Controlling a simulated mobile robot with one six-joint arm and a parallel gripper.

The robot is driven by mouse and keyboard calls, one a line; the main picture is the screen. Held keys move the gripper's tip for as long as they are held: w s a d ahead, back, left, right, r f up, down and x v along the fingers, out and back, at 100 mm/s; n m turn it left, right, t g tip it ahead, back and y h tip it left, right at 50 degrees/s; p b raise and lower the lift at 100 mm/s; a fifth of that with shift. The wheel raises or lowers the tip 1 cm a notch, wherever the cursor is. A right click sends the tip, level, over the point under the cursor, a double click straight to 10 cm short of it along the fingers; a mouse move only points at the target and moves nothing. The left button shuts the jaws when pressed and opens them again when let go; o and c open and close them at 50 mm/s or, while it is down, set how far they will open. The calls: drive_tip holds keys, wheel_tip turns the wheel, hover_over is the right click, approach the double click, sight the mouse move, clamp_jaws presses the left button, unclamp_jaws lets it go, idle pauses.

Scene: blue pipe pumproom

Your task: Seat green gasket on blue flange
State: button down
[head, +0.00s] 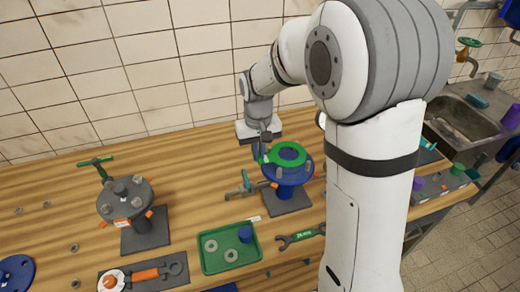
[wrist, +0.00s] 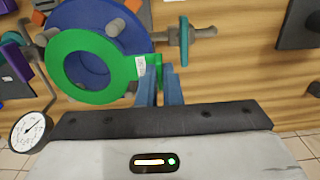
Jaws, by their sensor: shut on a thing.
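The green gasket (head: 289,154) is a flat ring with a tab. In the wrist view the gasket (wrist: 68,88) lies over part of the blue flange (wrist: 140,28), with blue showing through its hole. In the head view the blue flange (head: 284,175) stands on a dark base plate, with bolts round it. My gripper (head: 263,151) is at the gasket's left edge. In the wrist view my gripper (wrist: 158,76) is shut on the gasket's tab, beside a white label. The gasket looks off-centre from the flange in the wrist view; I cannot tell whether they touch.
A grey flange stand (head: 126,200) with a green-handled valve stands left. A green tray (head: 230,262) with grey rings and a blue piece lies in front, beside a wrench (head: 300,236). A pressure gauge (wrist: 28,131) shows near my gripper. A sink (head: 465,118) is at right.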

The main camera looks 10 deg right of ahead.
drive_tip(key=shift+f+b, duration=1.05)
drive_tip(key=shift+f, duration=0.55)
drive_tip(key=shift+s, duration=0.1)
drive_tip(key=c, duration=1.5)
unclamp_jaws()
wheel_tip(320, 180, up, 7)
drive_tip(key=shift+r+b, duration=0.2)
drive_tip(key=shift+b, duration=0.45)
drive_tip(key=shift+r, duration=0.25)
